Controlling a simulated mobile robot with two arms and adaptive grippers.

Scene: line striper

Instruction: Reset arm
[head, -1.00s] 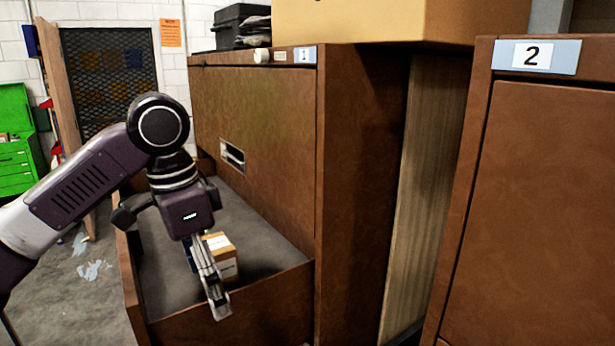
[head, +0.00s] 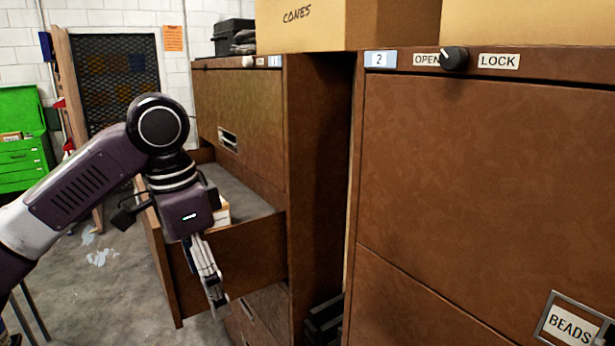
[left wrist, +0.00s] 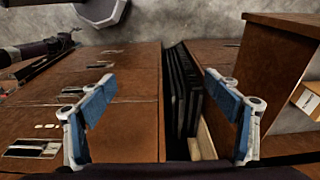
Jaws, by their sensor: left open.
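My left arm comes in from the left in the head view, bent at a dark round joint, with its gripper (head: 214,290) pointing down. The gripper shows in front of the pulled-out brown drawer (head: 240,262) of the left cabinet. In the left wrist view its two blue-padded fingers (left wrist: 160,112) are spread wide with nothing held between them. A small box (head: 222,211) lies in the drawer, partly hidden behind the gripper. It seems to show at the right edge of the left wrist view too (left wrist: 307,100). My right gripper is in neither view.
A brown cabinet labelled 2 (head: 450,160) fills the right, with a black knob (head: 454,58) between OPEN and LOCK labels. A cardboard box marked CONES (head: 300,30) sits on the left cabinet. A green tool chest (head: 22,150) stands far left. Grey floor shows at lower left.

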